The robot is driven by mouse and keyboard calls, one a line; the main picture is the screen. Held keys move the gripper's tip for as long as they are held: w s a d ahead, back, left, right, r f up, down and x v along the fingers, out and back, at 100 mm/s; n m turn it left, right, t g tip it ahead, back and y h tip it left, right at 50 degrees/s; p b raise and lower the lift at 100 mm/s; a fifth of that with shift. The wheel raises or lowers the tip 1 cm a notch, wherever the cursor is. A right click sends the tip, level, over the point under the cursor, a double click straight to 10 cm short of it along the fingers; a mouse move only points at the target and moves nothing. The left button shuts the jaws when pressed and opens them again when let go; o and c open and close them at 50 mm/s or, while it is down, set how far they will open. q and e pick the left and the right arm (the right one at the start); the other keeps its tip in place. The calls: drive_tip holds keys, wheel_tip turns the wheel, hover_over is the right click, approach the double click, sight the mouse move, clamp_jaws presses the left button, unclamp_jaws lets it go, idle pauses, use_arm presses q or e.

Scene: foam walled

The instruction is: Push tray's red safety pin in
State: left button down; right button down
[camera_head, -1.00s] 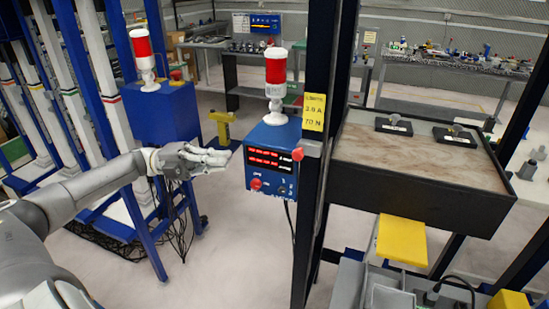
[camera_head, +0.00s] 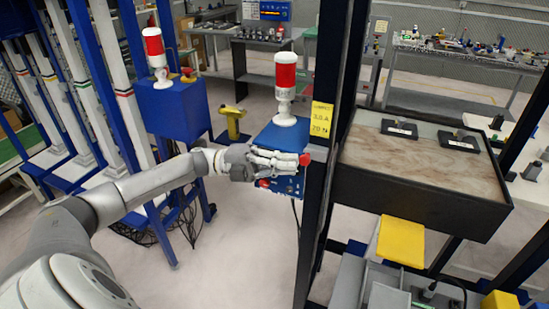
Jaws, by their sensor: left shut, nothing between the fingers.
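The tray (camera_head: 400,205) is a dark, deep-walled tray with a brown, streaked bed, right of the dark upright post. A red round knob, which looks like the safety pin (camera_head: 305,159), sticks out at the left side of the post. My left gripper (camera_head: 297,162) reaches in from the left with its fingers shut and empty. Its fingertips are at the red pin's left side; I cannot tell whether they touch it. My right gripper is not in view.
A red and white beacon (camera_head: 285,80) stands on the blue box. The dark post (camera_head: 318,190) carries a yellow label (camera_head: 321,119). Two small dark blocks lie in the tray. A yellow plate (camera_head: 401,241) sits below the tray. Open floor lies at lower middle.

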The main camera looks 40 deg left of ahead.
use_arm(q)
drive_tip(key=shift+d, duration=0.1)
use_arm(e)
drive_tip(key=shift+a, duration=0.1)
use_arm(q)
drive_tip(key=x, duration=0.3)
drive_tip(key=shift+s+d+f, duration=0.15)
drive_tip(key=shift+d+f, duration=0.05)
drive_tip(key=shift+d, duration=0.3)
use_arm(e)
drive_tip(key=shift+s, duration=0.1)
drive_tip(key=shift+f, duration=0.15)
